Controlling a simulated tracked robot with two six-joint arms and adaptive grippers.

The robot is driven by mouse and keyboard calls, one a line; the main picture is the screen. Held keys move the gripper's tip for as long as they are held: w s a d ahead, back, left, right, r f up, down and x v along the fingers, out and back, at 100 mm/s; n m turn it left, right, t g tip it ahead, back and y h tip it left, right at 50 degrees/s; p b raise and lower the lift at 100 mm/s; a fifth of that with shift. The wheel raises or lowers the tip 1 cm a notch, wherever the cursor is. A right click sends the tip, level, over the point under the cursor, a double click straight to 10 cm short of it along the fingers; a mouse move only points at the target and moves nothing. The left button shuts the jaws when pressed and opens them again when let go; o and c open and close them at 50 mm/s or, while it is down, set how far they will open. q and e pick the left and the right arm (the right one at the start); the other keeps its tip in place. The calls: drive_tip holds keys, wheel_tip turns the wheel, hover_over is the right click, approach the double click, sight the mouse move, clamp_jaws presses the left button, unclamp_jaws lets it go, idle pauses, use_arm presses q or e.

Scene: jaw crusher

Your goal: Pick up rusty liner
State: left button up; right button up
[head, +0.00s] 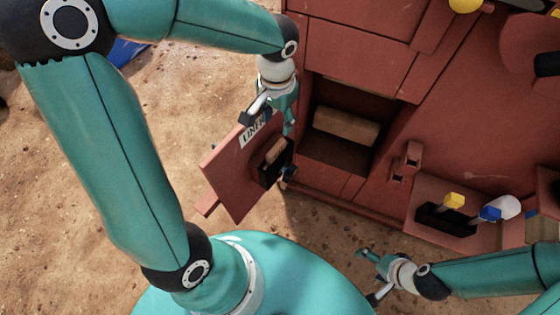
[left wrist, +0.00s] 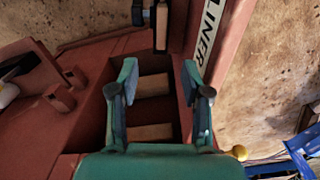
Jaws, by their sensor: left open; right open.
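A brown block (head: 346,126) lies inside an open compartment of the red machine; in the left wrist view two tan-brown bars (left wrist: 152,85) (left wrist: 150,132) show inside the compartment. A smaller brown piece (head: 276,150) sits in a black holder on the open door marked LINER (head: 232,172). I cannot tell which of these is the rusty liner. My left gripper (head: 270,115) is open and empty, above the door's top edge; in the left wrist view its fingers (left wrist: 160,78) frame the compartment. My right gripper (head: 370,276) is open and empty, low in front of the machine.
The red machine (head: 350,50) fills the upper right. The open door juts out beside the compartment, close to my left gripper. A tray (head: 440,218) on the right holds yellow, blue and white-ended items. Bare sandy ground (head: 310,235) lies in front.

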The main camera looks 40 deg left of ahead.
sight(277, 146)
use_arm(q)
wheel_tip(277, 146, down, 13)
drive_tip(key=shift+a+f+b, duration=0.15)
drive_tip(key=shift+b, duration=0.45)
clamp_jaws()
